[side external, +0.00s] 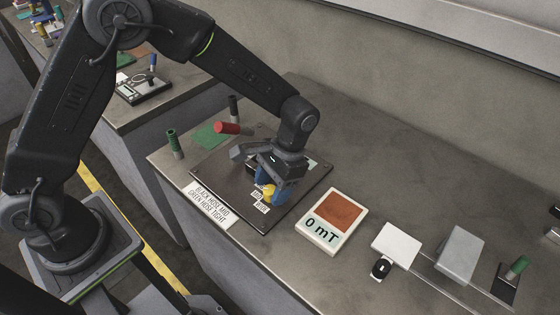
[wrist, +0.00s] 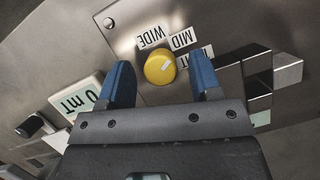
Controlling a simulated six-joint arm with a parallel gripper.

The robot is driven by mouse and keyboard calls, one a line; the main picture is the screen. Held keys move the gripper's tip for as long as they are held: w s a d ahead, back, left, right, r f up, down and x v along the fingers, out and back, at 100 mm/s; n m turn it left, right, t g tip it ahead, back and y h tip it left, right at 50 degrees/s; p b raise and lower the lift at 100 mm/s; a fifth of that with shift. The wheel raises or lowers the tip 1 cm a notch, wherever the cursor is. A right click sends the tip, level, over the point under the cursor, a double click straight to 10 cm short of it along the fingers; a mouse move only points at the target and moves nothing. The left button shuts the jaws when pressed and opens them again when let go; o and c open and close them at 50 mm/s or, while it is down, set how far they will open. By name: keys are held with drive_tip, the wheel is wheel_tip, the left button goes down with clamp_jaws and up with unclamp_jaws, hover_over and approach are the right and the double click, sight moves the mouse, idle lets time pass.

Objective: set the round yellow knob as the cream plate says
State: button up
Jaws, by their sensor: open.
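The round yellow knob (wrist: 160,68) sits on a dark panel (side external: 225,190) and bears a short white mark slanting up and right in the wrist view. Labels WIDE (wrist: 152,37), MID (wrist: 183,40) and a partly hidden one ending in HT stand around it. I cannot tell surely which label the mark meets. The pale plate (side external: 208,204) at the panel's front edge reads "BLACK HOSE MID, GREEN HOSE TIGHT". My gripper (wrist: 161,65) is open, its blue fingers on either side of the knob, apart from it in the wrist view. The knob also shows in the side view (side external: 269,191).
A red cylinder (side external: 228,128), a black one (side external: 233,108) and a green one (side external: 172,140) stand out at the panel's back and left. A cream meter (side external: 332,221) reading 0 mT lies right of the panel. White and grey blocks stand farther right.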

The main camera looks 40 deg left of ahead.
drive_tip(key=v, duration=1.2)
drive_tip(key=shift+w+r, duration=0.2)
drive_tip(key=shift+r, duration=0.15)
drive_tip(key=s+a+r+n+t+h, duration=0.1)
drive_tip(key=s+a+r+n+t, duration=0.1)
drive_tip(key=s+a+r+t, duration=0.65)
drive_tip(key=s+a, duration=0.2)
drive_tip(key=s, duration=0.3)
drive_tip(key=s+a+r+n+t, duration=0.1)
drive_tip(key=s+a, duration=0.3)
drive_tip(key=s, duration=0.2)
